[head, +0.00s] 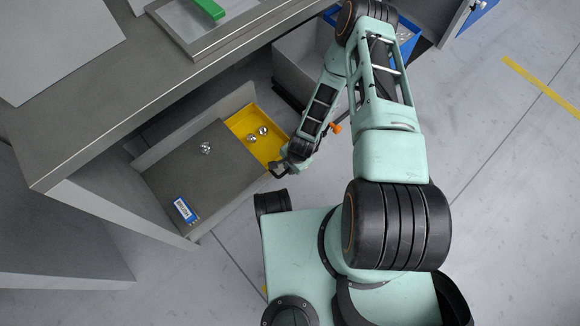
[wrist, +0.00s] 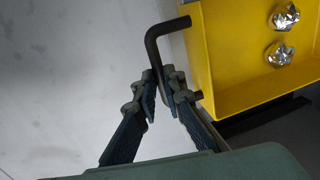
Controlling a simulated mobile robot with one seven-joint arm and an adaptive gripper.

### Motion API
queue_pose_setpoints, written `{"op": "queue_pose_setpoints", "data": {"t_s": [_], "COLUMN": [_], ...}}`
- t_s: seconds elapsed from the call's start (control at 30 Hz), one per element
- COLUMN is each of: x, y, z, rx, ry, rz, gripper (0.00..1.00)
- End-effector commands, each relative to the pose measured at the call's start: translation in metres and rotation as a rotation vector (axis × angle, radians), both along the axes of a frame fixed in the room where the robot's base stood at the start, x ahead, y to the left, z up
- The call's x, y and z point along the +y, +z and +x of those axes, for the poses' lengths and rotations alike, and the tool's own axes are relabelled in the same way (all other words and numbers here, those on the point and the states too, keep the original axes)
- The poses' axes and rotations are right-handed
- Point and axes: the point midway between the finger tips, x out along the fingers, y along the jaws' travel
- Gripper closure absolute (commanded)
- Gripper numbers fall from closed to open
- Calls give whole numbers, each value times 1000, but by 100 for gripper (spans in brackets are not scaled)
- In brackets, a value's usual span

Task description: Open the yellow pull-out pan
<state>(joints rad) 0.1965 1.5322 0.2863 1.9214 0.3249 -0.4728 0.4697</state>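The yellow pull-out pan (head: 270,147) shows beside a grey panel under the bench, partly out, with shiny crumpled-looking silver pieces lying in it. In the wrist view the pan (wrist: 225,60) fills the upper right. Its black bent handle (wrist: 152,42) sticks out to the left of its front wall. My gripper (head: 283,168) is at the pan's front right corner. In the wrist view its fingertips (wrist: 160,82) are close together on both sides of the handle bar, shut on it. The lower end of the handle is partly hidden by the right finger.
A grey panel (head: 190,160) with a silver piece and a blue-white label (head: 185,210) lies left of the pan. A grey bin (head: 300,62) stands behind my arm. Floor is open below the pan's front.

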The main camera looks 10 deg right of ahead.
Motion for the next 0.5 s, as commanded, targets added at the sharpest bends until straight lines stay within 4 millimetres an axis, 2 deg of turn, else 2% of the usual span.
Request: {"op": "queue_pose_setpoints", "data": {"t_s": [0.1, 0.37, 0.5], "x": [0, 0, -1], "y": [0, 1, 9], "z": [0, 0, -1], "rx": [0, 0, 0], "ry": [-1, 0, 0], "rz": [-1, 0, 0], "gripper": [83, 83, 83]}}
